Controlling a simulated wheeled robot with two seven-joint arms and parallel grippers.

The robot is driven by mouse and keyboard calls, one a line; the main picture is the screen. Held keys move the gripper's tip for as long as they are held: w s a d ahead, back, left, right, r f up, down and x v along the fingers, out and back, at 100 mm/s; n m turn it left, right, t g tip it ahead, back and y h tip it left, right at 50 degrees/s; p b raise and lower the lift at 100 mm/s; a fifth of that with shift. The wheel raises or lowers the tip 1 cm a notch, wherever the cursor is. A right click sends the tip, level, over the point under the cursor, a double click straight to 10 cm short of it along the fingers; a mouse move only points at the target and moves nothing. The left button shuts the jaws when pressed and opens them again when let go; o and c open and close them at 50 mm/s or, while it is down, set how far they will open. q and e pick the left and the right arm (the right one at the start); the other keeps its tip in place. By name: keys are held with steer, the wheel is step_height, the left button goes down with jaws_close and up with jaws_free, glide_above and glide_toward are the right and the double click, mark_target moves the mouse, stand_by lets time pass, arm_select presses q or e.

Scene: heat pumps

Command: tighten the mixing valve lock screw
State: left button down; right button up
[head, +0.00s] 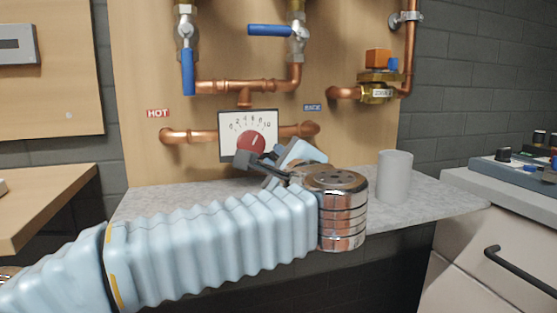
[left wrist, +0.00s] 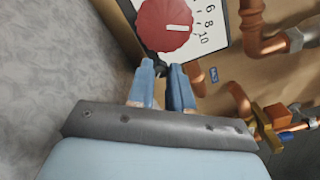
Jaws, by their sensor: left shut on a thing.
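The mixing valve has a red dial knob (head: 251,143) on a white scale plate (head: 231,124), between copper pipes. Its white pointer mark tilts up and to the right. The knob (left wrist: 165,25) is also close up in the left wrist view. My left gripper (head: 270,162) is at the lower edge of the plate, in front of the knob's underside. In the left wrist view its light blue fingers (left wrist: 160,70) are close together, shut on a small dark thing just below the knob. That may be the lock screw; the fingertips mostly hide it. My right gripper is out of view.
A grey cylinder (head: 394,177) stands on the grey counter (head: 430,202), right of my left wrist. Blue-handled valves (head: 188,70) and copper pipes are above the dial. A brass valve (head: 377,90) is on the right. A drawer cabinet (head: 480,262) stands at the far right.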

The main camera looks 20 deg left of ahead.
arm_select(q)
steer(key=shift+f+m+b, duration=0.25)
steer(key=shift+m+b, duration=0.55)
steer(key=shift+m, duration=0.6)
steer(key=shift+r+m+b, duration=0.2)
steer(key=shift+m+b, duration=0.2)
steer(key=shift+m, duration=0.3)
steer(key=c, duration=1)
jaws_free()
steer(key=shift+c, duration=0.2)
steer(key=v, duration=1.4)
steer(key=shift+b, duration=0.35)
